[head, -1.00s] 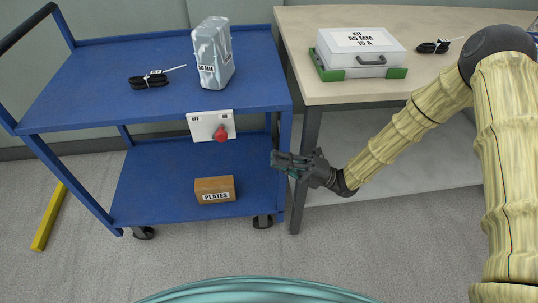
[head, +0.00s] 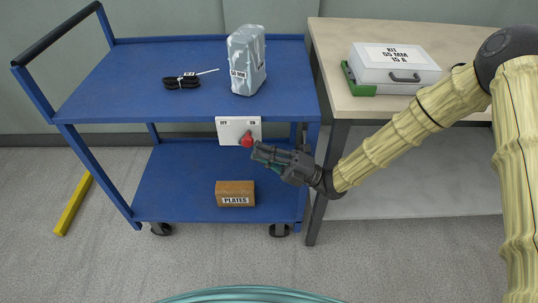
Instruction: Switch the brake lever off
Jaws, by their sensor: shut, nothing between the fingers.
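The brake lever (head: 246,139) has a red knob. It is on a white plate (head: 229,128) fixed to the front edge of the blue cart's (head: 120,103) top shelf. The plate is marked OFF at left and ON at right. The knob sits right of the plate's middle, toward the ON side. My gripper (head: 256,155) is shut and empty. Its fingertips point left, just below and right of the red knob. I cannot tell whether they touch it.
A box marked PLATES (head: 235,194) is on the lower shelf. A table (head: 335,60) with a kit case (head: 394,69) stands close at the right. A yellow bar (head: 73,204) lies on the floor.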

